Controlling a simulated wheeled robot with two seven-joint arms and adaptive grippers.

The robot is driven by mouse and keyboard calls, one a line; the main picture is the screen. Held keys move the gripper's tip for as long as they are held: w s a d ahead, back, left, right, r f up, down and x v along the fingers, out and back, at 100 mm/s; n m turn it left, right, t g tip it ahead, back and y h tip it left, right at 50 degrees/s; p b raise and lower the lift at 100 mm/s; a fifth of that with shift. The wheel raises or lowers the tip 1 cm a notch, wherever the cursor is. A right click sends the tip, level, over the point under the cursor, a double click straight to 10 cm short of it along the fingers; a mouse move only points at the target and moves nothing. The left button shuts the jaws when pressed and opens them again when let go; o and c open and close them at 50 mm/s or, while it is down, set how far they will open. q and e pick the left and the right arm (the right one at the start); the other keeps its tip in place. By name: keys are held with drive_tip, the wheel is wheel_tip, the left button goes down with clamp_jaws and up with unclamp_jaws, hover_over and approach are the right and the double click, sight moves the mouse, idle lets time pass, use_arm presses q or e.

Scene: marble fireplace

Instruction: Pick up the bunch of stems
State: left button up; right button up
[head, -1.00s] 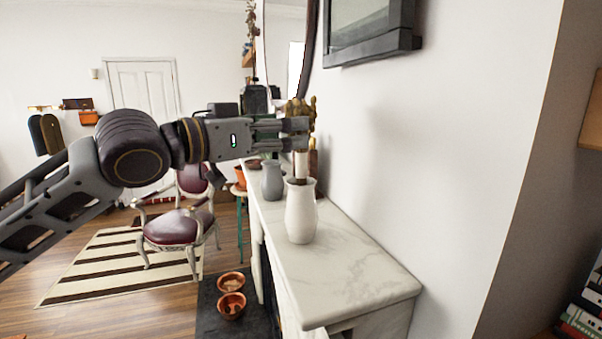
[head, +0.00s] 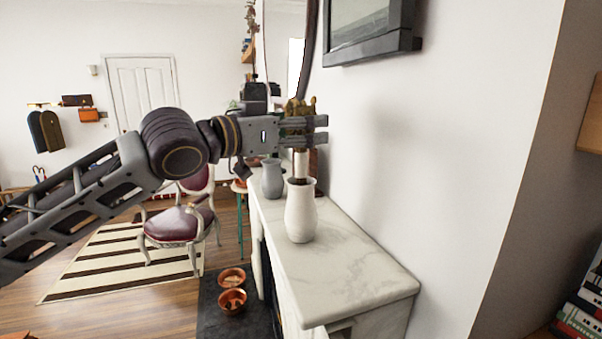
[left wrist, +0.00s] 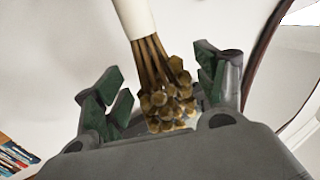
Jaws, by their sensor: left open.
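The bunch of stems (head: 298,106) stands upright over the white vase (head: 300,214), its brown knobbly heads at the top and a white wrap lower down. Its lower end goes down into the vase's mouth. My left gripper (head: 318,129) is level with the upper stems, and its fingers hide part of them. In the left wrist view the bunch of stems (left wrist: 165,98) lies between the spread green-padded fingers of the left gripper (left wrist: 160,86), with visible room on both sides. The left gripper is open. My right gripper is not in view.
The white vase stands on a marble mantel (head: 350,277), whose near end is clear. A grey vase (head: 272,179) stands behind it. The wall with a framed picture (head: 368,30) is close on the right. A chair (head: 180,224) stands on the floor at left.

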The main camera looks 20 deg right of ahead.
use_arm(q)
drive_tip(key=c, duration=1.1)
wheel_tip(320, 180, up, 10)
drive_tip(key=shift+f, duration=0.1)
idle(0.8)
